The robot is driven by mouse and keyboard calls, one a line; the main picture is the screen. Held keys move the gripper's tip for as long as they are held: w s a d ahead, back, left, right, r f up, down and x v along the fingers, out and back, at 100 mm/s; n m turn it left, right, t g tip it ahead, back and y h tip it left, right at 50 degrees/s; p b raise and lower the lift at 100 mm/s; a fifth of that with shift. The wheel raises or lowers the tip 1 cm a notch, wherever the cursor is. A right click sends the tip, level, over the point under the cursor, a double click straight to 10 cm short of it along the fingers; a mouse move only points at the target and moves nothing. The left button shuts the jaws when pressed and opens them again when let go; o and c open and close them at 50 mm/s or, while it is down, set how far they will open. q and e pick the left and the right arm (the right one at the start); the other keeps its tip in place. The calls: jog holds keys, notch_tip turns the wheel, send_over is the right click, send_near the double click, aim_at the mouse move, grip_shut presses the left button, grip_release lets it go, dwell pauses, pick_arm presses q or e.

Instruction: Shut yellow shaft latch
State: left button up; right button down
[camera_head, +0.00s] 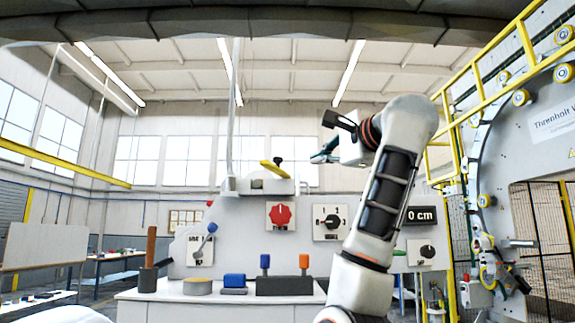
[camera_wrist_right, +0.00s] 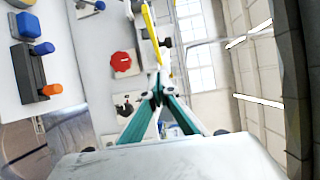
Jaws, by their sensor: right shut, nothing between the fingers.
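The yellow shaft latch (camera_head: 273,169) sits on top of the grey machine panel, with a black knob (camera_head: 278,160). Its bar is tilted, its left end higher than its right, above a light bracket (camera_head: 257,184). In the right wrist view the yellow latch (camera_wrist_right: 151,32) runs down towards my fingertips, with the black knob (camera_wrist_right: 165,43) beside it. My right gripper (camera_head: 318,158) is to the right of the latch, its teal fingers pointing left. In the wrist view its fingertips (camera_wrist_right: 158,93) are together and empty, close to the latch's end; contact cannot be told. My left gripper is not in view.
The panel carries a red knob (camera_head: 280,215), a black rotary switch (camera_head: 331,222) and a blue-tipped lever (camera_head: 207,237). Blue and orange pegs stand on a dark block (camera_head: 284,286) on the white bench. A large wrapping ring (camera_head: 480,150) stands at right. Space above the latch is clear.

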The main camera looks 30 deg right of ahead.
jog(key=p, duration=0.2)
send_near(280, 169)
jog(key=w+d, duration=0.2)
jog(key=d, duration=0.2)
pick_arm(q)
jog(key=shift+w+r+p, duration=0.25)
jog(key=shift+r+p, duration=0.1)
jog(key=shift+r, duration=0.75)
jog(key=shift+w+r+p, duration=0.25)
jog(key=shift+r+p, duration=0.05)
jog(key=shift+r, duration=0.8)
pick_arm(e)
jog(key=shift+w+a+r, duration=0.1)
jog(key=shift+w+a, duration=0.65)
jog(key=shift+w, duration=0.3)
jog(key=shift+w+a, duration=0.75)
jog(key=shift+w, duration=0.3)
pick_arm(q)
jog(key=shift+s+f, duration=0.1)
pick_arm(e)
jog(key=shift+w+a, duration=0.1)
jog(key=shift+a, duration=0.1)
